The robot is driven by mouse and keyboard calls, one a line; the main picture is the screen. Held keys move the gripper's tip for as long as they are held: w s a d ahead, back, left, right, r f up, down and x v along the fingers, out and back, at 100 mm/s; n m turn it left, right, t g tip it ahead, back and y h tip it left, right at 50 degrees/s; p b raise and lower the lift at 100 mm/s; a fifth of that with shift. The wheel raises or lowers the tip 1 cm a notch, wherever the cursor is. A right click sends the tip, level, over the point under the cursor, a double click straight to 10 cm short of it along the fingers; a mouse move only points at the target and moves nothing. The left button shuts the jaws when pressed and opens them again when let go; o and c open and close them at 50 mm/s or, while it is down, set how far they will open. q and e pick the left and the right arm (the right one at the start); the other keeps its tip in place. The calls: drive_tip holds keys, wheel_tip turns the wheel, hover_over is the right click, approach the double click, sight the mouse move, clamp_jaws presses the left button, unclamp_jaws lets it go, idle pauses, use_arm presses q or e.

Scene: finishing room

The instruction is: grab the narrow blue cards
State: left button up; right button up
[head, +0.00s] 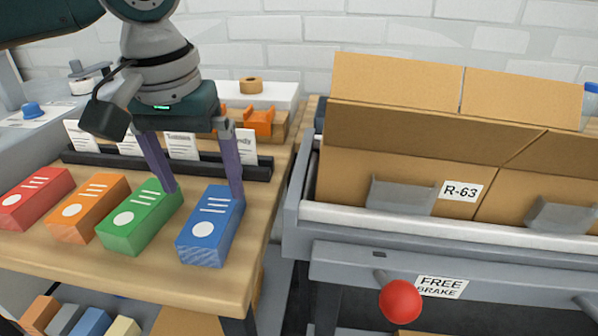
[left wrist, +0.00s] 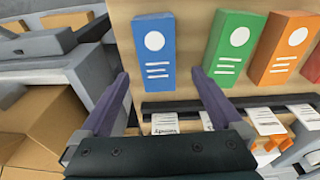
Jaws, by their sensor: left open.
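The narrow blue pack (head: 210,228), with a white dot and white lines on top, lies at the right end of a row of coloured packs on the wooden table. My left gripper (head: 204,190) points down over its far end, open and empty. In the head view one finger shows at the green pack's far end, the other at the blue pack's right. In the left wrist view the blue pack (left wrist: 154,50) stands ahead between the spread fingertips (left wrist: 158,76). I cannot tell how high the fingertips are. My right gripper is not in view.
Green (head: 140,217), orange (head: 88,207) and red (head: 36,198) packs lie to the left. A black rack (head: 230,169) with white cards stands behind. Right of the table, a grey conveyor (head: 340,268) carries an open cardboard box (head: 345,184). A red knob (head: 400,300) sticks out in front.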

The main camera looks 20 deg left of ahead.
sight(212, 212)
use_arm(q)
drive_tip(key=f, duration=0.2)
drive_tip(key=f+b, duration=0.1)
drive_tip(key=f, duration=0.3)
drive_tip(key=shift+w+d+f+b, duration=0.15)
drive_tip(key=shift+w+b, duration=0.15)
drive_tip(key=c, duration=1.5)
clamp_jaws()
drive_tip(key=shift+r, duration=0.2)
